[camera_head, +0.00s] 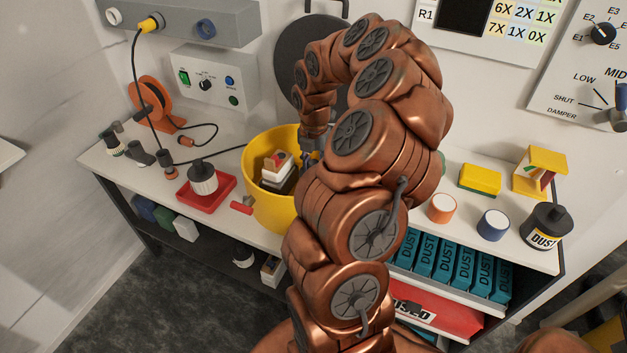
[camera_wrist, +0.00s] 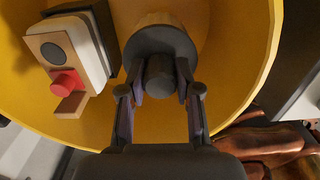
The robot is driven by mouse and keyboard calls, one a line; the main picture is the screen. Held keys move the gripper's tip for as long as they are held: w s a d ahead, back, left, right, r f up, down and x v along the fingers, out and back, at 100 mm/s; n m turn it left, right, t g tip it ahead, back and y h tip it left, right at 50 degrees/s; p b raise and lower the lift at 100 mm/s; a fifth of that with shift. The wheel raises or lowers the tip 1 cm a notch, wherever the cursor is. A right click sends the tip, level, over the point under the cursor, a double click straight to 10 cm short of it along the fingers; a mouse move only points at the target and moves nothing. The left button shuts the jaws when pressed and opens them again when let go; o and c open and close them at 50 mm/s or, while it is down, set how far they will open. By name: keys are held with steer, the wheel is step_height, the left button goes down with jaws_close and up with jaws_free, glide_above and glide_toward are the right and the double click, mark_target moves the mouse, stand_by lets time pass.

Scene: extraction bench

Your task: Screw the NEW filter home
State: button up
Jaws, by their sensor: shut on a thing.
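My gripper (camera_wrist: 160,92) points down into a yellow bin (camera_wrist: 262,60) and is shut on the knob of a dark round cap (camera_wrist: 150,40). A tan body shows under the cap, partly hidden; this looks like a filter, apparently soiled, and I see no label. In the head view my gripper (camera_head: 310,145) is at the bin's (camera_head: 262,215) back rim, mostly hidden by my arm. Another filter-like piece, a white ribbed body with a dark top (camera_head: 203,182), stands upright on a red tray (camera_head: 222,200). I cannot tell which is the new one.
A block of white, black and wood with a red knob (camera_wrist: 66,82) lies in the bin beside the held piece. An orange reel (camera_head: 152,102), dark fittings (camera_head: 140,155) and a cable are at the left. Cups, a yellow block (camera_head: 480,179) and a dust bottle (camera_head: 546,226) are at the right.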

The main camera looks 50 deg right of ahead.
jaws_close()
steer(key=shift+f+m+b, duration=0.25)
steer(key=shift+m+b, duration=0.25)
steer(key=shift+b, duration=0.2)
steer(key=shift+m+b, duration=1)
steer(key=shift+m, duration=0.2)
steer(key=shift+o, duration=2.3)
jaws_free()
steer(key=shift+r, duration=0.2)
steer(key=o, duration=0.5)
steer(key=shift+r, duration=0.15)
step_height(320, 180, up, 12)
steer(key=shift+f, duration=0.1)
steer(key=shift+a, duration=0.1)
